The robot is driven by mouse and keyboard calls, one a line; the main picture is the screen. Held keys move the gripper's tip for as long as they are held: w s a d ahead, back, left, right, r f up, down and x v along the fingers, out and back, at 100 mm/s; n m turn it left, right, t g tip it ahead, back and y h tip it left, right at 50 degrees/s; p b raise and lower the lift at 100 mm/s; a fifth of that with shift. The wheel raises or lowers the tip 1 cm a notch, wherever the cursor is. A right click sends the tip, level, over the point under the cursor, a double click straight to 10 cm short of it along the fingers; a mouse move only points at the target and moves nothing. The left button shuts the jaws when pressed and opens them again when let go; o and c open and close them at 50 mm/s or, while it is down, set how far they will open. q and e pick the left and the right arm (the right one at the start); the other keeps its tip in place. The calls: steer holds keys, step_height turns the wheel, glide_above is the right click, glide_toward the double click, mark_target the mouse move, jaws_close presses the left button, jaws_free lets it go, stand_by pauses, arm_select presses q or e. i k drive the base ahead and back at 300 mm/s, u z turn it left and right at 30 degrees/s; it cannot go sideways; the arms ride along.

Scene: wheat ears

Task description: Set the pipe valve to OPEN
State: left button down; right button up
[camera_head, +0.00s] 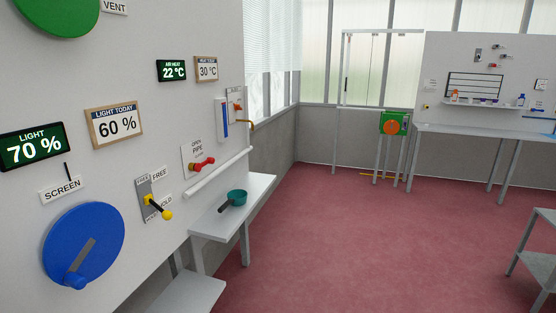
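The pipe valve is a small red handle (203,164) on the left wall, in the middle of the head view. It sits on a white plate (190,158) labelled "OPEN" and "PIPE", above a white horizontal pipe (219,173). The red handle points out to the right from the plate. Its exact setting is too small to tell. Neither of my grippers shows in the view.
A white shelf (252,188) with a green pan (236,197) stands below the pipe. Left of the valve are a yellow-tipped lever (160,208) and a large blue dial (84,245). A work table (455,131) stands at the back right. The red floor (330,245) is clear.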

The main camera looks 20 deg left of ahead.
mark_target(198, 166)
steer(key=u, duration=0.2)
steer(key=i, duration=2)
steer(key=u, duration=0.5)
